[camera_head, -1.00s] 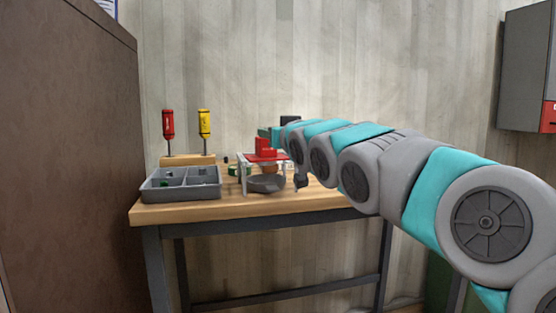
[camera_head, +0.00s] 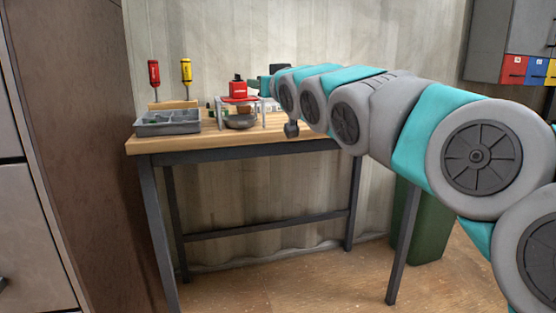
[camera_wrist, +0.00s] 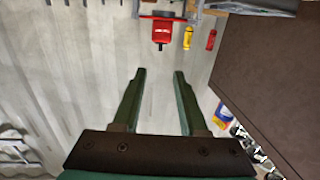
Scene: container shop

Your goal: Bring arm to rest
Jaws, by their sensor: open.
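My arm (camera_head: 370,103) reaches from the right edge toward the workbench in the head view. My gripper (camera_wrist: 159,74) shows in the wrist view with its two dark green fingers spread apart and nothing between them. In the head view the gripper is mostly hidden behind my arm's far end. Beyond the fingertips, the wrist view shows a red object (camera_wrist: 161,31) at the top; in the head view the red object (camera_head: 238,90) sits on a small red-topped stand (camera_head: 240,100) on the bench. The gripper is apart from it.
The wooden workbench (camera_head: 165,145) also holds a grey divided tray (camera_head: 168,129), a grey bowl (camera_head: 240,122), a red screwdriver (camera_head: 154,73) and a yellow screwdriver (camera_head: 186,71). A brown cabinet (camera_head: 80,130) stands left. A green bin (camera_head: 432,225) stands right. Floor in front is open.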

